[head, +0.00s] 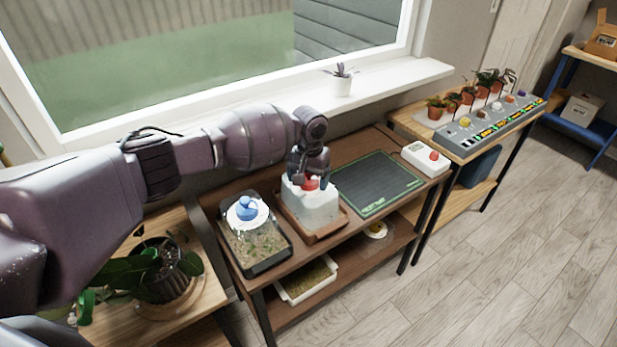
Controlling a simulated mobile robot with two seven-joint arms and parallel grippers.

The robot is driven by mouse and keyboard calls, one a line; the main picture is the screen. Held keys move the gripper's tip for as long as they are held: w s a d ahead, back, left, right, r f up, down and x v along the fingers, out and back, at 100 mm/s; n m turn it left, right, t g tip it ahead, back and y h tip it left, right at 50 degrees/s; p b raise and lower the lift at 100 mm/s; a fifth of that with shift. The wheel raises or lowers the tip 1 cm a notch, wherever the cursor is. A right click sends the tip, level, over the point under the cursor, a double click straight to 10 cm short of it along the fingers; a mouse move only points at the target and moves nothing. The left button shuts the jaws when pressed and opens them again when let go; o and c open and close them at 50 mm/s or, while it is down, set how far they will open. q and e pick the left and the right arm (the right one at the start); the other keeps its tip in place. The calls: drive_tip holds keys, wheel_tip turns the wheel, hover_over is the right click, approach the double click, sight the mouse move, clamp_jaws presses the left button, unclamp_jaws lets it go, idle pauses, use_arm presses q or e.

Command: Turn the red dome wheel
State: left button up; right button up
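The red dome wheel (311,184) sits on top of a pale, boxy dome (312,206) in a brown tray (327,235) on the middle table. My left gripper (309,181) points down at it from above, with fingers on both sides of the red wheel. The fingers partly hide the wheel, and I cannot tell whether they press on it. My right gripper is not in view.
A blue wheel (246,208) on a clear-sided planted box stands just left. A dark green mat (376,183) and a white box with a red button (425,159) lie right. A potted plant (170,270) stands at lower left, under my arm.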

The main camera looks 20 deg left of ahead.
use_arm(q)
drive_tip(key=c, duration=0.9)
